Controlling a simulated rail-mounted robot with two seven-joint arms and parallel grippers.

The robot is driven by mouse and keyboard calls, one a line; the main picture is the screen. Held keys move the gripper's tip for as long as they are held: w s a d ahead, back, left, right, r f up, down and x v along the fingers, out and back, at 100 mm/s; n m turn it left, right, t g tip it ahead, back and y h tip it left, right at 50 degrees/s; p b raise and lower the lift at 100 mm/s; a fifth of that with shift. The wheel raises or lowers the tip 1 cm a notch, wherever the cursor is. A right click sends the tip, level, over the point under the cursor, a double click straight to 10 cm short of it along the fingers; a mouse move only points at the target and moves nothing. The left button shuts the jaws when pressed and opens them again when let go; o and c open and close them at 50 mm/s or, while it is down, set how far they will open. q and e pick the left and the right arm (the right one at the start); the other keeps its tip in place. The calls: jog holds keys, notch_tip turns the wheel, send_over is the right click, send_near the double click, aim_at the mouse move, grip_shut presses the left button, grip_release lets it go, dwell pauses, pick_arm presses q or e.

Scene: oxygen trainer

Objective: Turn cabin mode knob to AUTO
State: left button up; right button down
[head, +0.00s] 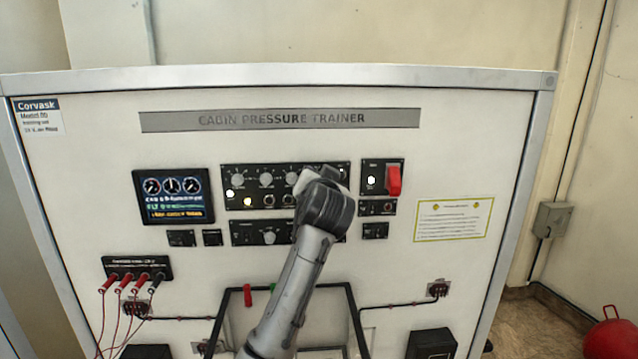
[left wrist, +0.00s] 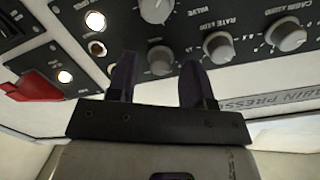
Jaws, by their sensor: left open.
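The control panel (head: 225,197) on the upright trainer board carries a row of grey round knobs. My left gripper (head: 310,180) is in front of this panel's right half and hides part of it. In the left wrist view, the open left gripper (left wrist: 158,66) faces the panel with a grey knob (left wrist: 160,55) lying between its two dark fingers in the picture. I cannot tell whether they touch it. That knob's label is not readable, so I cannot confirm it is the cabin mode knob. My right gripper is not in view.
Neighbouring knobs (left wrist: 218,47) sit close by. A red guarded switch (head: 394,180) is just right of the gripper. A display (head: 173,196) is at left, and red-plugged cables (head: 124,283) hang at lower left. A dark handle frame (head: 353,310) is below.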

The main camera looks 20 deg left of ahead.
pick_arm(q)
jog(key=f+b+v, duration=0.1)
jog(key=b+v, duration=0.3)
jog(key=v, duration=0.9)
jog(key=shift+s+r+b, duration=0.3)
jog(key=shift+s+r, duration=0.1)
jog(key=shift+r, duration=0.05)
jog(key=shift+d, duration=0.1)
